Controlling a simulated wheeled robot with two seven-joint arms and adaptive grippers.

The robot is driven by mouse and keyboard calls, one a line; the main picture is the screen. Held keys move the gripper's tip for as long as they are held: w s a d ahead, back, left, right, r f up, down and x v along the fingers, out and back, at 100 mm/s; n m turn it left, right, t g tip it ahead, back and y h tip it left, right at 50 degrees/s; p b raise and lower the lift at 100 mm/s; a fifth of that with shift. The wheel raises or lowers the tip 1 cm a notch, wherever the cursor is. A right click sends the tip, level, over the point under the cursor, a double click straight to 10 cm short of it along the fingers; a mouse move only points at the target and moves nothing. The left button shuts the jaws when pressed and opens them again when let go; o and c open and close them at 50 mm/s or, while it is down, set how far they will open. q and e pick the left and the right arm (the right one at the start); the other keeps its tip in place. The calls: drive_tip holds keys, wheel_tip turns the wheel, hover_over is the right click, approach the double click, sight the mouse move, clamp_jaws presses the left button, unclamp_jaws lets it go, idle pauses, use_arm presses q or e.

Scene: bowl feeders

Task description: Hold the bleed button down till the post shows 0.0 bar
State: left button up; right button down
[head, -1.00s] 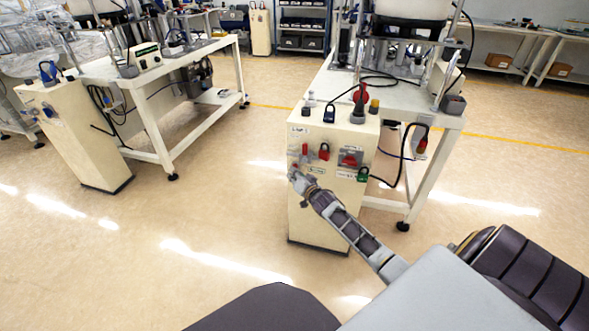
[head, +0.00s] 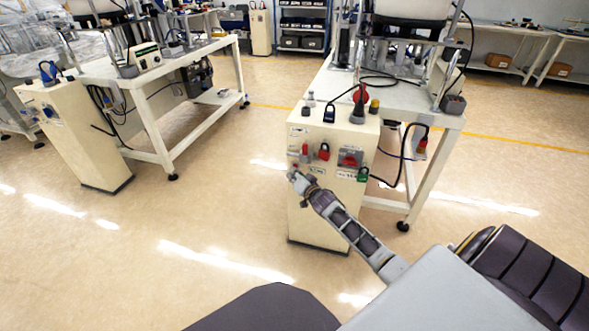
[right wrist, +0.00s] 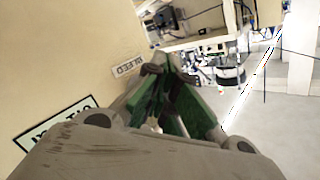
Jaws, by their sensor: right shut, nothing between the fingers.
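A cream post (head: 318,215) stands in the middle of the head view, with a small display or label (head: 298,131) high on its front, too small to read. My right gripper (head: 294,174) reaches the left part of the post's front face, its arm coming from the lower right. In the right wrist view, the right gripper's dark and green fingers (right wrist: 160,75) are shut with nothing held, beside a plate marked BLEED (right wrist: 128,67). The bleed button is hidden by the fingers; I cannot tell whether they touch it. My left gripper is not in view.
A second post (head: 85,140) stands left. The floor between is clear.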

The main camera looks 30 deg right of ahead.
drive_tip(key=shift+s, duration=0.1)
drive_tip(key=shift+s+a+p, duration=0.55)
drive_tip(key=shift+a+p, duration=0.15)
drive_tip(key=shift+p, duration=0.05)
idle(0.4)
drive_tip(key=shift+s+a+p, duration=1.5)
drive_tip(key=shift+s+a, duration=0.1)
drive_tip(key=shift+a, duration=0.3)
